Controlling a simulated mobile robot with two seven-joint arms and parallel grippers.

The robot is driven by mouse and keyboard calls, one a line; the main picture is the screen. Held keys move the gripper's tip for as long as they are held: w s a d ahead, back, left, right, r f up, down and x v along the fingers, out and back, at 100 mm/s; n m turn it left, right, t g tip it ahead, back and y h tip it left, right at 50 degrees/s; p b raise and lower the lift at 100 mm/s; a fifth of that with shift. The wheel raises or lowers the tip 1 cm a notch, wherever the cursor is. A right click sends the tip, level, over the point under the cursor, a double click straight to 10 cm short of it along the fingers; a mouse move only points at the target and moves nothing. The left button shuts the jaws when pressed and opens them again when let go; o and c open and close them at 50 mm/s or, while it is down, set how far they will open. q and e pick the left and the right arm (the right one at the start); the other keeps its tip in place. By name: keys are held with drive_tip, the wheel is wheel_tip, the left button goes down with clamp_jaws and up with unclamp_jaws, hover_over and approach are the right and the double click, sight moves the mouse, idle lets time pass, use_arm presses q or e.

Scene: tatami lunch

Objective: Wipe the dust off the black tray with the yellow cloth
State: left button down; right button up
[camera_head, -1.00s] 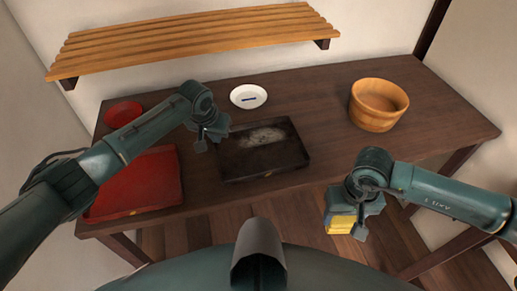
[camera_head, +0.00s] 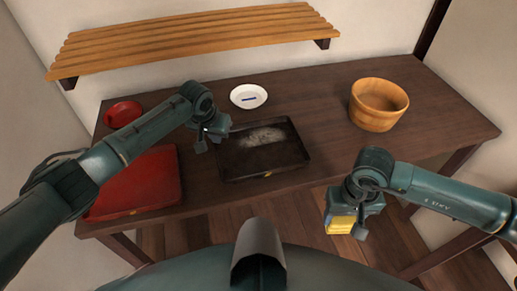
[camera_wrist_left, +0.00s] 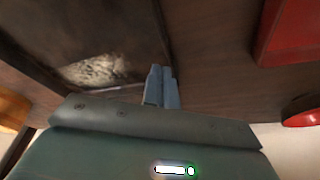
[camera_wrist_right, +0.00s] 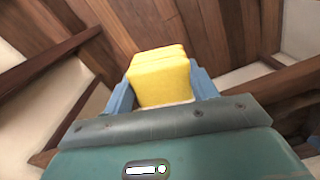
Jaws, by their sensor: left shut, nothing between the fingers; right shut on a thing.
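The black tray (camera_head: 262,166) lies on the dark wooden table, with a pale grey patch of dust (camera_head: 262,137) on its far middle part. The tray and dust also show in the left wrist view (camera_wrist_left: 95,70). My right gripper (camera_head: 340,226) is shut on the yellow cloth (camera_wrist_right: 160,75), held in front of the table's near edge, right of and apart from the tray. The cloth also shows in the head view (camera_head: 341,224). My left gripper (camera_head: 205,140) is shut and empty above the table, by the tray's left edge; its closed fingers show in the left wrist view (camera_wrist_left: 161,88).
A red tray (camera_head: 140,185) lies at the table's left, with a red bowl (camera_head: 123,113) behind it. A white dish (camera_head: 248,96) with a blue mark stands behind the black tray. A wooden bowl (camera_head: 377,106) stands at the right. A slatted shelf (camera_head: 195,38) hangs above the table.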

use_arm(q)
drive_tip(key=shift+f, duration=0.4)
use_arm(e)
drive_tip(key=shift+f, duration=0.2)
use_arm(q)
drive_tip(key=shift+r, duration=0.1)
use_arm(e)
drive_tip(key=shift+r, duration=0.15)
